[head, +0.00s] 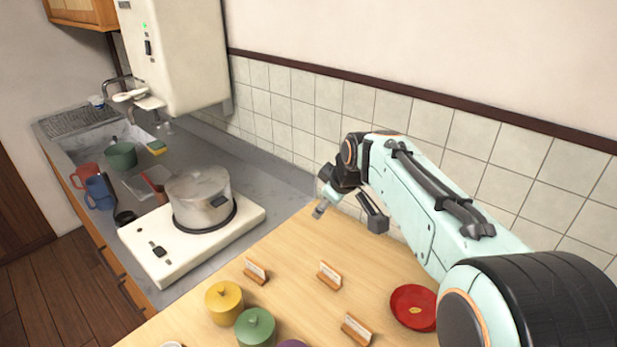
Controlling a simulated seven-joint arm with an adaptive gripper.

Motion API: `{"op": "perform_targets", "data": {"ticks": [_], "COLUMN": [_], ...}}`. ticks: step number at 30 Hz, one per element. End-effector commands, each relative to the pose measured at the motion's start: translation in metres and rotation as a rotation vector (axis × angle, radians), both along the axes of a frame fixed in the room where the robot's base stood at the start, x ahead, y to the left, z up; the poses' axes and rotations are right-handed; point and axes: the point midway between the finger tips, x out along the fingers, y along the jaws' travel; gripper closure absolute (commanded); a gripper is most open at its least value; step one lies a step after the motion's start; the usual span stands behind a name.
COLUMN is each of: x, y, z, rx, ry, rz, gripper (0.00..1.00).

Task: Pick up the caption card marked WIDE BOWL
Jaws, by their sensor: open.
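Three small white cards in wooden holders stand on the light wood table: a left card (256,268), a middle card (330,272) and a front card (357,326). Their lettering is too small to read, so I cannot tell which one says WIDE BOWL. My gripper (347,216) is open and empty, its fingers spread apart. It is above the back part of the table near the tiled wall, beyond the middle card in the picture and apart from all three cards.
A yellow lidded pot (224,304) and a green lidded pot (256,329) stand at the front left. A red dish (414,308) is at the right. A lidded saucepan (199,200) sits on the stove (150,252). The table (290,240) is bare behind the cards.

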Motion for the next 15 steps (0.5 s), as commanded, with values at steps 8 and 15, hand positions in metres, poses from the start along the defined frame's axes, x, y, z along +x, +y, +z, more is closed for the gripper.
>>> {"op": "perform_targets", "data": {"ticks": [8, 15], "x": [0.077, 0.061], "y": [-0.032, -0.045], "z": [-0.148, -0.230], "rx": [0.102, 0.149], "ry": [0.139, 0.278], "rz": [-0.044, -0.087], "gripper": [0.60, 0.60]}}
